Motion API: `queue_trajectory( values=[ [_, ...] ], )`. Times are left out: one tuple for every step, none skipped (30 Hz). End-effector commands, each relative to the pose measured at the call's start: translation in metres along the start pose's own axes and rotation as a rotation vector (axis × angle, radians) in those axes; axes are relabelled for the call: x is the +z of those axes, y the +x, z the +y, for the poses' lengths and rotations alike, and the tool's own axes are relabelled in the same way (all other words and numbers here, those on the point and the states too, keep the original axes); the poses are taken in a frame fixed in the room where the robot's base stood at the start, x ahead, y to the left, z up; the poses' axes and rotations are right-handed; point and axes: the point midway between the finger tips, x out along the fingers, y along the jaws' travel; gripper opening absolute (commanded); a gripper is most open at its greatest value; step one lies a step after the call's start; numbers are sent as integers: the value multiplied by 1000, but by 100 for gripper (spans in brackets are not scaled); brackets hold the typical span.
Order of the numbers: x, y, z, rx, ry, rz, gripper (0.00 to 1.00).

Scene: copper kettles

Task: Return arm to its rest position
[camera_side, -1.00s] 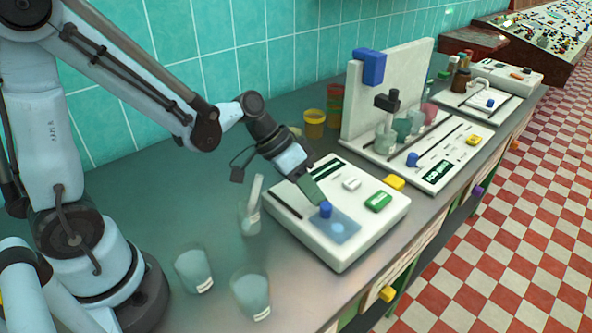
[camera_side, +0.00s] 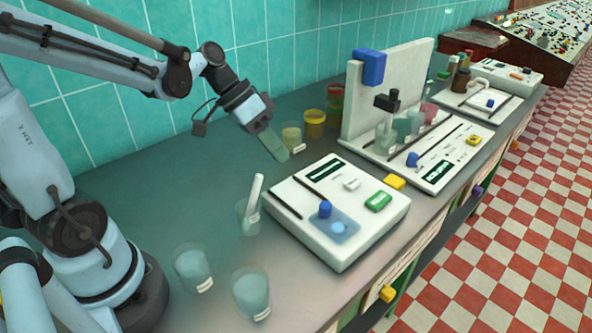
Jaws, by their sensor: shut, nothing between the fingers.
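My gripper (camera_side: 273,145) is at the end of my blue-grey arm, in the upper middle of the side view. Its greenish fingers point down and to the right, shut with nothing between them. It hangs above the bench behind the white device (camera_side: 318,240), apart from it. The device has a blue knob (camera_side: 325,209), a blue pad with a light spot, a green button (camera_side: 378,202) and a dark display.
Beakers stand at the front left (camera_side: 193,268) and front middle (camera_side: 251,292); another beaker (camera_side: 249,218) holds a white rod. Yellow and red jars (camera_side: 314,124) and a white stand with a blue block (camera_side: 370,67) are behind. The tiled wall (camera_side: 200,60) borders the bench.

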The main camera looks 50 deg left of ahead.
Motion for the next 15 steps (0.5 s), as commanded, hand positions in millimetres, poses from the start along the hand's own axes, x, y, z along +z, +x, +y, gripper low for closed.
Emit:
queue_trajectory(
  values=[
    [0, -6, 0, -1, -2, 1, 0],
    [0, -8, 0, -1, -3, 1, 0],
    [0, -12, -1, -1, -2, 1, 0],
    [0, -13, 0, -1, -1, 1, 0],
    [0, -15, 0, -1, -1, 1, 0],
    [0, -16, 0, -2, -1, 0, 0],
    [1, -17, 1, -6, -2, -1, 0],
    [1, -18, 1, -12, -4, -2, 0],
    [3, -18, 3, -27, -11, -5, 0],
    [4, -17, 4, -42, -16, -8, 0],
    [6, -17, 6, -62, -24, -11, 0],
    [10, -16, 8, -94, -35, -14, 0],
    [13, -16, 10, -123, -44, -15, 0],
    [16, -16, 12, -156, -54, -14, 0],
    [20, -15, 14, -202, -66, -10, 0]
  ],
)
